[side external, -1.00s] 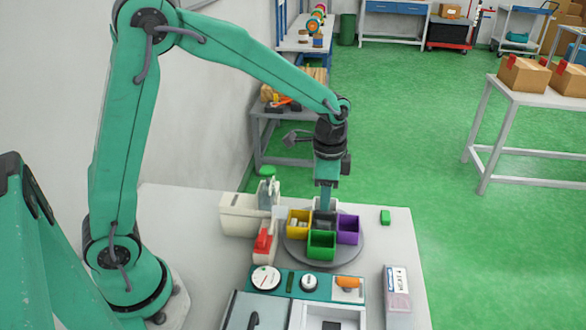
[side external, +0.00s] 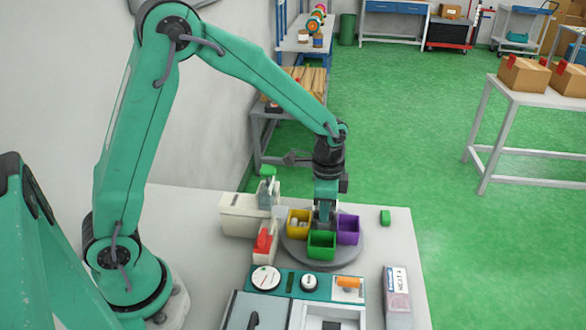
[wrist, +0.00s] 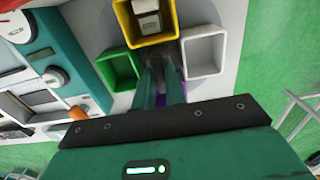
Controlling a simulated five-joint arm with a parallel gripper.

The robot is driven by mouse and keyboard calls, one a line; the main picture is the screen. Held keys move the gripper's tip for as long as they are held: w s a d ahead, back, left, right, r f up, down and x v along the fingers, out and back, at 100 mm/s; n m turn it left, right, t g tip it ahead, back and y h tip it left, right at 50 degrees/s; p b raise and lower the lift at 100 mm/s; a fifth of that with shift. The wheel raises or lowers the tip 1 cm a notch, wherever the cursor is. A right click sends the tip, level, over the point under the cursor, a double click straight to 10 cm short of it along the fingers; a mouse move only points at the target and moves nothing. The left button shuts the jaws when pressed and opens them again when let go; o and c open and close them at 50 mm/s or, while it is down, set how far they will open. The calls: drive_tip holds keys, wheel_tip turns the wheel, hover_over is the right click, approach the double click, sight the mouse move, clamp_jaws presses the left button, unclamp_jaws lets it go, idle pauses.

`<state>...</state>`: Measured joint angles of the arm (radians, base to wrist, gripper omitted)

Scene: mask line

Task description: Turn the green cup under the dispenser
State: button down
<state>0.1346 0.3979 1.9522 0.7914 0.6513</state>
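The green cup (side external: 321,245) is a square open bin at the front of a round grey turntable (side external: 295,255). A yellow cup (side external: 299,222) and a purple cup (side external: 348,230) flank it. The wrist view shows the green cup (wrist: 120,70), the yellow cup (wrist: 125,20) and a white cup (wrist: 203,52); the purple cup is mostly hidden behind the fingers. My gripper (side external: 324,220) points down among the cups at the turntable's middle. Its fingers are close together; whether they grip anything there is unclear. A beige unit with an upright grey part (side external: 268,192), possibly the dispenser, stands behind left.
A red item (side external: 263,242) in a white holder stands left of the turntable. A teal panel with dials (side external: 310,283) lies in front. A labelled box (side external: 397,285) is at front right.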

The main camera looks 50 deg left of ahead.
drive_tip(key=shift+m, duration=9)
drive_tip(key=c, duration=1.4)
unclamp_jaws()
drive_tip(key=shift+c, duration=0.2)
